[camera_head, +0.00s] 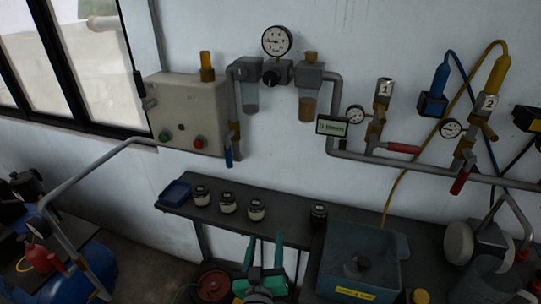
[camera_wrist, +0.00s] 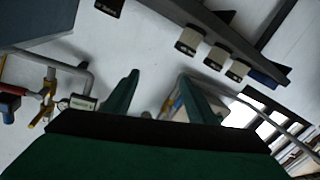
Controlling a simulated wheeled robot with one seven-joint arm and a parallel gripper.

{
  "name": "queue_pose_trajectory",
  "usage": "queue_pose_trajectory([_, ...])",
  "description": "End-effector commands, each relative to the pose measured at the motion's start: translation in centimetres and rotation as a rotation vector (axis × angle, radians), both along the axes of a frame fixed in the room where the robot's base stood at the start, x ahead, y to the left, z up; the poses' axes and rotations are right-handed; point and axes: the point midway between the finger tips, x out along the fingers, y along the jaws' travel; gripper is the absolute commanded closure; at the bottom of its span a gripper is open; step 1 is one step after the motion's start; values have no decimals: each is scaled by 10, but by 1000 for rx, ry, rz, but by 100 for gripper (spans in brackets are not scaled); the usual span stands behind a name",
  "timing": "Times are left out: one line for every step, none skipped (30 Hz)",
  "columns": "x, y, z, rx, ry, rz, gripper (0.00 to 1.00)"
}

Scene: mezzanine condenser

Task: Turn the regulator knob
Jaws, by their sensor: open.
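The regulator is mounted on the wall pipe, with a dark round regulator knob (camera_head: 270,79) on its front and a white dial gauge (camera_head: 277,41) above it. A clear bowl (camera_head: 250,97) hangs at its left and a brownish bowl (camera_head: 307,108) at its right. My gripper (camera_head: 265,246) is open and empty, low in the head view, in front of the shelf and well below the knob. In the wrist view its two green fingers stand apart (camera_wrist: 158,98). I cannot make out the knob in the wrist view.
A dark shelf (camera_head: 285,232) carries several small jars, a blue tray (camera_head: 174,192) and a blue-grey bin (camera_head: 390,275). A control box (camera_head: 190,110) with buttons is left of the regulator. Pipes with valves and a small sign (camera_head: 332,126) are to its right.

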Motion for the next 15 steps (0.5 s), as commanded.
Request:
queue_pose_trajectory([16,2,20,1,-17,-10,48])
queue_pose_trajectory([23,3,29,1,-22,-18,48])
queue_pose_trajectory([32,5,42,3,-28,-28,48])
queue_pose_trajectory([39,5,52,6,-34,-35,48])
queue_pose_trajectory([46,6,62,7,-38,-43,48])
queue_pose_trajectory([54,7,75,10,-43,-54,48])
queue_pose_trajectory([60,8,86,14,-49,-61,48])
queue_pose_trajectory([66,9,97,18,-52,-69,48])
queue_pose_trajectory([73,9,111,24,-59,-80,48])
queue_pose_trajectory([78,10,122,29,-63,-87,48])
queue_pose_trajectory([82,11,133,34,-66,-95,48])
queue_pose_trajectory([88,12,148,43,-72,-106,48])
queue_pose_trajectory([92,12,159,49,-75,-114,48])
queue_pose_trajectory([96,13,171,56,-79,-121,48])
queue_pose_trajectory([100,14,187,67,-84,-130,48])
